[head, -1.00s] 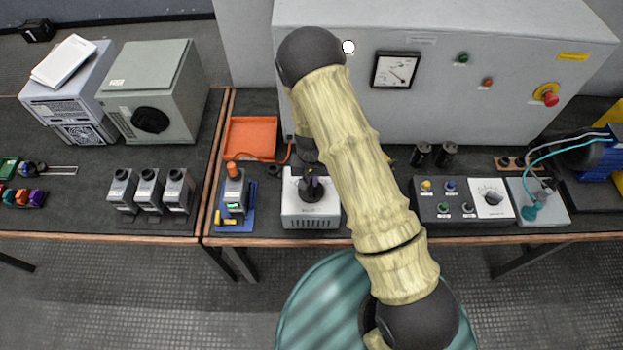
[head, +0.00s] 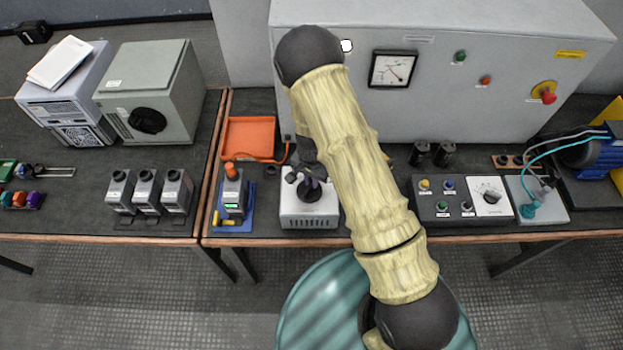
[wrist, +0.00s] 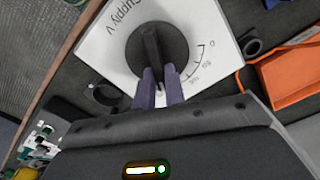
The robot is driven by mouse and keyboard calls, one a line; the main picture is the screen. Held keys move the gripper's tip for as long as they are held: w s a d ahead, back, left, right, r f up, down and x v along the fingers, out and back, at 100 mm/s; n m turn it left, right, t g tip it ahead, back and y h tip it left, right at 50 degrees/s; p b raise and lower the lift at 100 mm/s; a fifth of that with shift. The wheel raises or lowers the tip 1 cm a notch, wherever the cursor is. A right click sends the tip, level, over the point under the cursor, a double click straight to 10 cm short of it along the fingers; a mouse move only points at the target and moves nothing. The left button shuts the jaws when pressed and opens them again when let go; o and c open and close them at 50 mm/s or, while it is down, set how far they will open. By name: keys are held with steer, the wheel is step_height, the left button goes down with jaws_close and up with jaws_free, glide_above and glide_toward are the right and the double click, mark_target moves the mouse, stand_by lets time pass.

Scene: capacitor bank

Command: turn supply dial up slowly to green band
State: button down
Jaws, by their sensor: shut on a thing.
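The supply dial is a round black knob with a raised bar, on the white supply box (head: 310,222) in the head view. In the wrist view the dial (wrist: 168,50) sits on a white face marked "Supply V", with 0 and 50 readable on its scale. My gripper (wrist: 160,82) has its two purple fingers closed at the near end of the bar. In the head view my gripper (head: 311,183) is over the box and partly hides the dial. A panel meter (head: 393,69) on the grey cabinet shows a needle; its exact reading and any green band are too small to tell.
A control panel (head: 430,211) with buttons and another white-faced dial (head: 489,196) stands to the right. A small grey device (head: 234,197) and an orange tray (head: 226,140) are at the left. The grey cabinet (head: 470,110) rises behind.

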steer(key=shift+m, duration=0.3)
steer(key=c, duration=1.5)
jaws_free()
steer(key=shift+o, duration=0.2)
steer(key=shift+r, duration=0.1)
step_height(320, 180, up, 17)
steer(key=b, duration=0.1)
steer(key=shift+b, duration=0.35)
steer(key=shift+r, duration=0.1)
